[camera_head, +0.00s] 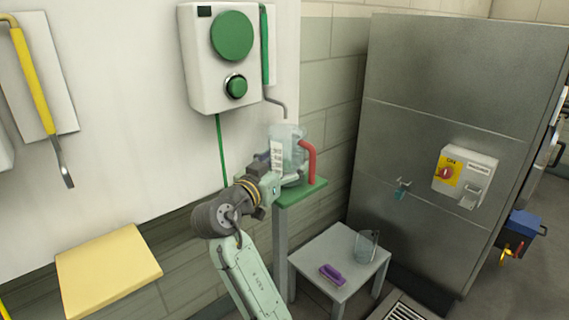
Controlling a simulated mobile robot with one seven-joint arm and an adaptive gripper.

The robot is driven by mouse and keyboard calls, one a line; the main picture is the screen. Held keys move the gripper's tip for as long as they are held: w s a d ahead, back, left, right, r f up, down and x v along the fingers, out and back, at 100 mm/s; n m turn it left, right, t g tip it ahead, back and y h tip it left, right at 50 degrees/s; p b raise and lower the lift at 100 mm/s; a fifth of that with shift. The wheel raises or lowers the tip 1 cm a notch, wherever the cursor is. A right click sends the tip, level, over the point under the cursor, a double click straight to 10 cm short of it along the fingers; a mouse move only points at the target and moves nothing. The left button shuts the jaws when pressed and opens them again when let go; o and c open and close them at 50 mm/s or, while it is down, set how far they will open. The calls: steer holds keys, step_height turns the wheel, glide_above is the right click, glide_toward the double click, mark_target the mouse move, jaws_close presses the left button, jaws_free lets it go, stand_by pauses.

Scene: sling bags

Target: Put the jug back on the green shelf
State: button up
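A clear jug (291,146) with a red handle (309,160) and a white label stands upright at the green shelf (308,193). The green shelf is a small green top on a grey post against the wall. My gripper (290,179) is at the lower part of the jug, just over the shelf top. My wrist and the jug overlap in the picture, so the fingers are mostly hidden. I cannot tell whether they hold the jug, or whether the jug's base touches the shelf.
A low grey table (325,252) holds a clear container (367,246) and a purple brush-like object (332,274). A dispenser (226,60) with green parts hangs above. A yellow shelf (107,268) is at left. A tall steel cabinet (440,100) stands right.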

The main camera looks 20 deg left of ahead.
steer(key=shift+o, duration=1.2)
steer(key=shift+r, duration=0.15)
steer(key=b+v, duration=0.2)
steer(key=v, duration=1)
steer(key=shift+b, duration=0.3)
